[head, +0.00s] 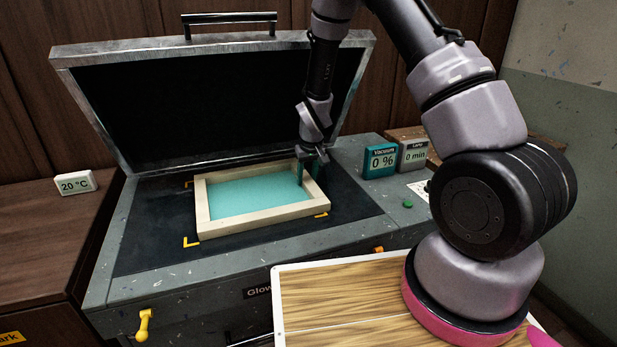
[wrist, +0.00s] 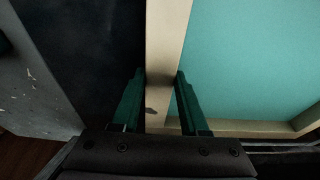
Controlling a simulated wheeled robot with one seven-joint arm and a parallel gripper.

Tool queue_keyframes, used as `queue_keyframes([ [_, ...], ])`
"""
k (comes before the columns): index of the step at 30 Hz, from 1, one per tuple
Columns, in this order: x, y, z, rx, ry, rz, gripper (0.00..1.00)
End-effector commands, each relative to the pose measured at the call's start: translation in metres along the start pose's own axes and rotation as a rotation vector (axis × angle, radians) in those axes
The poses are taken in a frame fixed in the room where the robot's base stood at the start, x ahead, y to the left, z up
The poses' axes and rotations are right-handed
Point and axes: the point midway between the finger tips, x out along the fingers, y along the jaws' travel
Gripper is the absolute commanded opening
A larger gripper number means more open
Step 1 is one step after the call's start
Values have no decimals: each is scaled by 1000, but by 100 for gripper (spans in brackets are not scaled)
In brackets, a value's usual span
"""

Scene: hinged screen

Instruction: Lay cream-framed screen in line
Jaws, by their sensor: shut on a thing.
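The cream-framed screen (head: 257,225) with teal mesh lies on the dark bed (head: 150,246) of an exposure unit in the head view. It sits slightly turned relative to the yellow corner marks (head: 190,242). My gripper (head: 311,170) is at the frame's right side, with its fingers straddling that bar. In the wrist view my gripper (wrist: 161,78) has green fingers on both sides of the cream bar (wrist: 166,45), shut on it. The teal mesh (wrist: 250,60) is to the right there. Part of the frame's right bar is hidden behind the fingers in the head view.
The unit's hinged lid (head: 220,95) stands open behind the bed. A teal vacuum display (head: 381,160) reading 0 % and a grey lamp display (head: 413,154) stand right of the bed. A 20 °C display (head: 75,183) is at left. A wooden board (head: 345,300) lies in front.

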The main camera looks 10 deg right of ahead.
Motion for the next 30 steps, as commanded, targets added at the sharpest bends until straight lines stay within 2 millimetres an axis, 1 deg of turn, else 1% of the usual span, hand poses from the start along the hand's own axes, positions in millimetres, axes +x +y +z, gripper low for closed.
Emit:
queue_keyframes([
  [30,0,-20,1,9,0,2,0],
])
